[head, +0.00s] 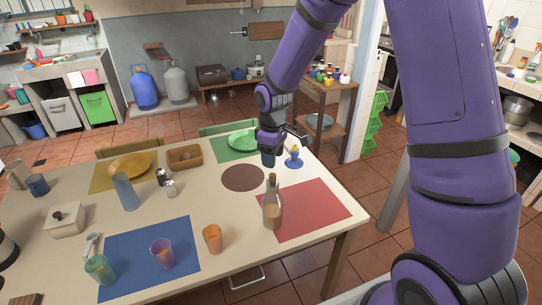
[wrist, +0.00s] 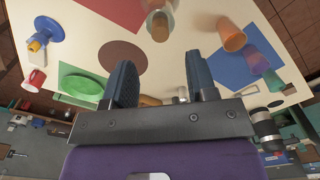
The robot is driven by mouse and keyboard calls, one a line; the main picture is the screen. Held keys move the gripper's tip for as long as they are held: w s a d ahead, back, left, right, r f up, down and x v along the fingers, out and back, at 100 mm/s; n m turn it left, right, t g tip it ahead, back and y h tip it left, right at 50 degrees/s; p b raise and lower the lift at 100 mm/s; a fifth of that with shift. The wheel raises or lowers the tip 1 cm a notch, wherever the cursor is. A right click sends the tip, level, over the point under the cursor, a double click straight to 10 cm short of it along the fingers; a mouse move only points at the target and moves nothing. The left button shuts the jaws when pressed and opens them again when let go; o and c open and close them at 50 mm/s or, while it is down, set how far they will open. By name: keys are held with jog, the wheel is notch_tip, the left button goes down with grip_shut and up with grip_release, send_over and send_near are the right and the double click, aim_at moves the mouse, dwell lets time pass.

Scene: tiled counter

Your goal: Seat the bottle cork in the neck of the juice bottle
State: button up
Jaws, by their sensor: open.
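The stand (head: 294,161) is behind and right of the bottle in the head view. My gripper (head: 269,159) is over the table's far side, left of the stand and behind the bottle. In the wrist view its fingers (wrist: 160,78) are apart with nothing held between them.
A brown round mat (head: 242,178) is bare. An orange cup (head: 212,239) stands left of the bottle. The red mat (head: 315,208) is clear right of the bottle.

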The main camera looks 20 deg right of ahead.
jog(key=s+d+r+m+t, duration=0.2)
jog(key=s+d+r+m, duration=0.1)
jog(key=s+r, duration=0.75)
jog(key=s+d+r+m+t, duration=0.2)
jog(key=s+d+r+m, duration=0.15)
jog(key=s+r, duration=0.7)
jog(key=s+r+m+t, duration=0.1)
jog(key=s+r+m, duration=0.2)
jog(key=s+r, duration=0.2)
jog(key=s, duration=0.2)
jog(key=shift+s+d+r, duration=0.15)
jog(key=shift+s+r, duration=0.05)
jog(key=shift+s, duration=0.15)
